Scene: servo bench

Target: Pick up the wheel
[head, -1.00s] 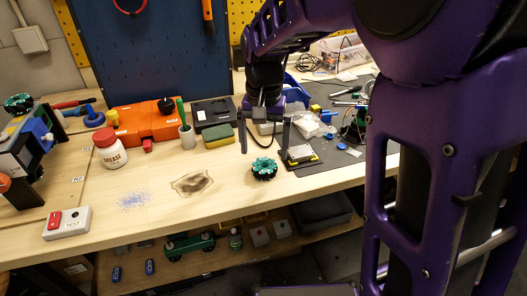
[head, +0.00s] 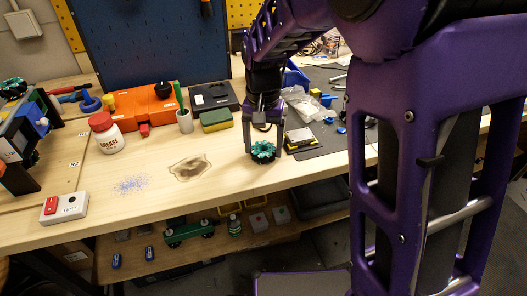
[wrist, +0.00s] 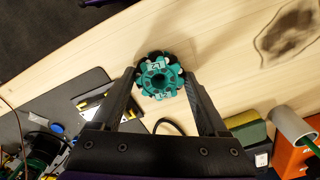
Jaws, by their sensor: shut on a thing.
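The wheel (head: 263,152) is a teal-green mecanum-style wheel with dark rollers. It is at the bench's front edge area in the head view. In the wrist view the wheel (wrist: 159,78) sits between the two fingertips. My gripper (head: 265,146) points down from above and is shut on the wheel, one finger on each side. The gripper (wrist: 160,82) also shows in the wrist view with both fingers beside the wheel. I cannot tell whether the wheel still touches the wooden bench top (head: 225,190).
A yellow-green sponge (head: 215,120), a grey cup (head: 185,121) and an orange case (head: 147,110) stand behind to the left. A dark mat (head: 328,138) with small parts lies to the right. A dark stain (head: 190,167) marks the bench.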

